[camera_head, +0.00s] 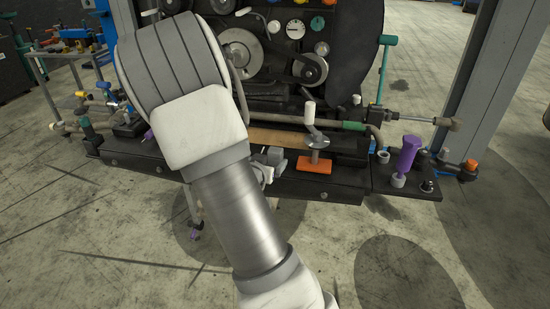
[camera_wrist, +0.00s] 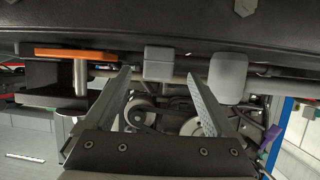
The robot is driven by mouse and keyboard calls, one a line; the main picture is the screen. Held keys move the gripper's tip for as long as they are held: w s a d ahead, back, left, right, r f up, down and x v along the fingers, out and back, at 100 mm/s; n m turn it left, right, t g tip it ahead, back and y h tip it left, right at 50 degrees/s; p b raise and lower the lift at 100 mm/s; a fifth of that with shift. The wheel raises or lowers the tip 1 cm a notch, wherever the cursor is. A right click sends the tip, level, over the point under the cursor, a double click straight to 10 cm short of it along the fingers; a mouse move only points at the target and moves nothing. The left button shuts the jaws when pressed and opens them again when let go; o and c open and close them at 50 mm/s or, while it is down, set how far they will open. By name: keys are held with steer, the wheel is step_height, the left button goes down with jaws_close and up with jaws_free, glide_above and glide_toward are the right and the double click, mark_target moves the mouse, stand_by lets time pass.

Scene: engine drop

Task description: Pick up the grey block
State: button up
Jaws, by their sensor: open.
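The grey block (camera_head: 275,157) sits at the front of the dark engine stand, just left of an orange base (camera_head: 315,167) with a metal post. In the wrist view the small grey block (camera_wrist: 158,65) appears between and beyond the tips of my gripper (camera_wrist: 159,78). The gripper's two fingers are wide apart with nothing held between them. The orange base (camera_wrist: 75,54) is to the left in this view. A larger, rounded grey piece (camera_wrist: 228,73) is to the right, near the right finger. In the head view my arm hides most of the gripper.
The dark engine (camera_head: 330,80) with pulleys and gauges rises behind the stand's ledge (camera_head: 225,178). A purple cylinder (camera_head: 407,154) and pipe fittings stand at the right. A cluttered cart (camera_head: 75,50) is at the far left. The concrete floor in front is open.

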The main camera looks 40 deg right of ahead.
mark_target(274, 154)
steer(key=x, duration=0.3)
steer(key=r+x, duration=0.1)
steer(key=x, duration=0.1)
steer(key=shift+w+d, duration=0.15)
steer(key=shift+d, duration=0.3)
steer(key=shift+w+d+f, duration=0.2)
steer(key=shift+c, duration=0.2)
jaws_close()
